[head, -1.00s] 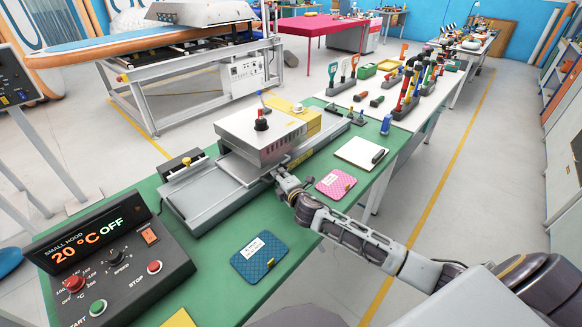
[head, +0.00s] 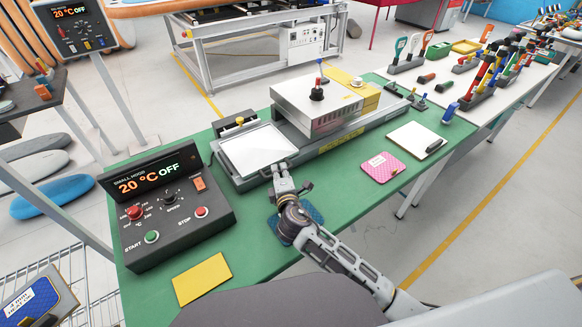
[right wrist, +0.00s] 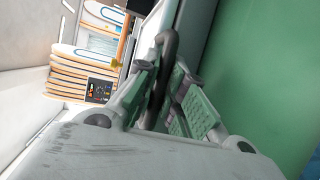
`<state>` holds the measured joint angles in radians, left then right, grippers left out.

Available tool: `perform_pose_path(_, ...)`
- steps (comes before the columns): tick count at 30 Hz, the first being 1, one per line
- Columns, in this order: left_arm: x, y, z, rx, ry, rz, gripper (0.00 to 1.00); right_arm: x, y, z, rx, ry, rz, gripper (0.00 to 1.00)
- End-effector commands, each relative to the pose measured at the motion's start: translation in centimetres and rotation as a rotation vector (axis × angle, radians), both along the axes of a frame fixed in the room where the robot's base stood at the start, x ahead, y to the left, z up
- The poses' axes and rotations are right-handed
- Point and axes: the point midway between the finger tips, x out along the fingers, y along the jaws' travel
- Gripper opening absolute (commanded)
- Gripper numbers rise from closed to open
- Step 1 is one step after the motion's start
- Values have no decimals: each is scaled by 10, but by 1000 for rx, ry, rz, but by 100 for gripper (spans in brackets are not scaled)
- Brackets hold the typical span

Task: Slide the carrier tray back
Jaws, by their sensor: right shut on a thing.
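The carrier tray (head: 262,146) is a flat, pale metal plate on the grey rail base (head: 228,178), at its left end, left of the metal hood (head: 318,103) and clear of its box. My right gripper (head: 281,170) is at the tray's front edge. In the right wrist view my right gripper (right wrist: 160,92) is shut on a dark curved handle (right wrist: 168,48), which runs between its green-padded fingers. The handle's joint with the tray is hard to make out. My left gripper is not in view.
A control box (head: 165,205) reading 20 °C OFF stands left of the rail. A blue pad (head: 300,222) lies partly under my right arm. A yellow sheet (head: 201,279), pink pad (head: 383,167) and notepad (head: 416,139) lie on the green table (head: 340,205).

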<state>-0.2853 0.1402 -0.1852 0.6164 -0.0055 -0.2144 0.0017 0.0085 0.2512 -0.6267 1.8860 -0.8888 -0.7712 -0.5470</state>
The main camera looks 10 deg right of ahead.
Motion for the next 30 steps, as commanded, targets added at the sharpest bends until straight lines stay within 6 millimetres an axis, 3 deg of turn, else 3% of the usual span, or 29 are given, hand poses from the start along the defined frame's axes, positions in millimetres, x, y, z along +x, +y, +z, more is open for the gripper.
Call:
perform_pose_path(16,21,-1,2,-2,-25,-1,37,-6,13,-2,2,4,4,0)
perform_pose_path(17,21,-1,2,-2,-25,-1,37,-6,13,-2,2,4,5,14)
perform_pose_path(21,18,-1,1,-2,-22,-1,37,-6,13,-2,2,3,4,32)
perform_pose_path(30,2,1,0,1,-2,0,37,-5,11,-1,0,1,1,34)
